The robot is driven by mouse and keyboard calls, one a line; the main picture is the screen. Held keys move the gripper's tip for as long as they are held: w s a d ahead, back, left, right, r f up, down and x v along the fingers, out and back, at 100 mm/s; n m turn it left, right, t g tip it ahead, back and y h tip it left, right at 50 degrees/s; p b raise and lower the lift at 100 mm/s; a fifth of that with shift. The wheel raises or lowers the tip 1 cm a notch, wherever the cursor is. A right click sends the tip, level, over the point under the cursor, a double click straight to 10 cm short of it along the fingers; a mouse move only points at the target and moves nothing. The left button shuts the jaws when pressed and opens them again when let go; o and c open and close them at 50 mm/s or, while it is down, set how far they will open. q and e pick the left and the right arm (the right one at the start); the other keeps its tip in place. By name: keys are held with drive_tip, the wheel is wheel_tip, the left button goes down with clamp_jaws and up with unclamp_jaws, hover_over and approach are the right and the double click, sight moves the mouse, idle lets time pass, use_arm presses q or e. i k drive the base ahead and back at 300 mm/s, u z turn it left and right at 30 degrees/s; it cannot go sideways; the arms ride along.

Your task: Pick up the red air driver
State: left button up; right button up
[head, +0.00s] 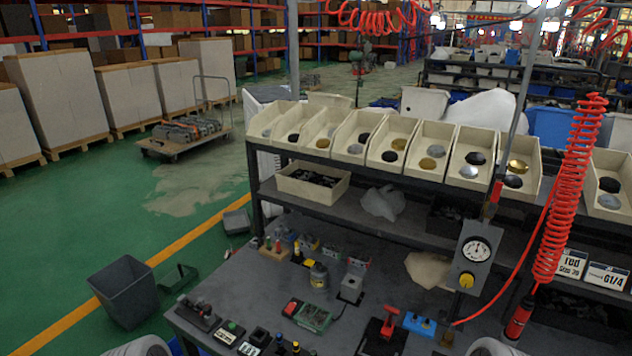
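A red air driver (518,320) hangs at the lower end of a red coiled hose (565,190) at the right, in front of the rack. It hangs tilted, with its lower end darker, and nothing holds it. Pale rounded parts of my own arms show at the bottom edge, left and right of the middle. Neither of my grippers is in view.
A dark workbench (250,290) carries small tools, a jar (318,275), a green box (313,318) and a red tool (388,325). Cream bins (350,147) line the shelf behind. A gauge panel (472,255) stands left of the driver. A grey waste bin (128,290) stands on the floor.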

sight(527, 305)
drive_tip(key=z, duration=0.95)
drive_tip(key=k, duration=0.15)
drive_tip(key=z, duration=0.55)
drive_tip(key=i, duration=0.3)
drive_tip(key=u, duration=0.05)
